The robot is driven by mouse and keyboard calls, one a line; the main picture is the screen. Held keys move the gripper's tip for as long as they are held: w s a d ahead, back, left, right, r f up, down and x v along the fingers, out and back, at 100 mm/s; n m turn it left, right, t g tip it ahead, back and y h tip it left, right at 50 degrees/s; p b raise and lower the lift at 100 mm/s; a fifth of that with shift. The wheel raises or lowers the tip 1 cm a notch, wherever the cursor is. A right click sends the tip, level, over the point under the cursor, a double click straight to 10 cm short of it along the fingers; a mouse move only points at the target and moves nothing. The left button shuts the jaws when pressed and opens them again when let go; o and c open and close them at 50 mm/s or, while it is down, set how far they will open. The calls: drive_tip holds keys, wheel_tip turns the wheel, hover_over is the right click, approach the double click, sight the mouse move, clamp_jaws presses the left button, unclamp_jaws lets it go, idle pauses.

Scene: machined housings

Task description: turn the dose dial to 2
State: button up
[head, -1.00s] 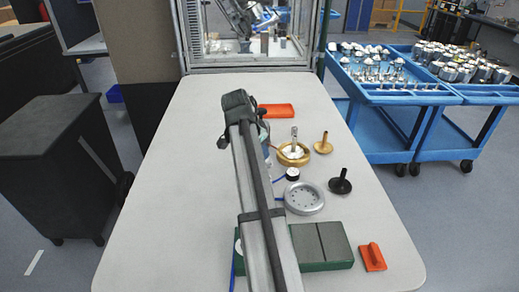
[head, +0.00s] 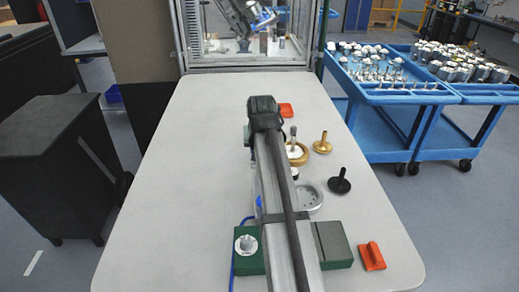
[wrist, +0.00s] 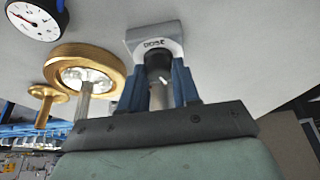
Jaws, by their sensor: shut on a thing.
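The dose dial is a black round knob (wrist: 157,63) with a white mark, on a pale grey housing (wrist: 143,34) labelled "DOSE" in the wrist view. My gripper (wrist: 158,84) has its two blue fingers on either side of the knob, shut on it. The white mark on the knob points toward the gripper side. I cannot read any dial numbers, so the setting is unclear. In the head view my own arm hides the dose dial and the fingertips.
A gold ring with a silver post (wrist: 86,72) stands close beside the housing, with a gold flanged piece (wrist: 47,92) and a white gauge (wrist: 36,16) beyond. In the head view a black flanged piece (head: 340,181) and an orange block (head: 372,256) lie right; the table's left half is clear.

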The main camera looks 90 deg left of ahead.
drive_tip(key=shift+n+g, duration=0.4)
drive_tip(key=shift+n, duration=0.7)
drive_tip(key=o, duration=1.1)
drive_tip(key=shift+c, duration=0.2)
drive_tip(key=v, duration=1.4)
drive_tip(key=shift+w, duration=0.15)
drive_tip(key=shift+a, duration=0.15)
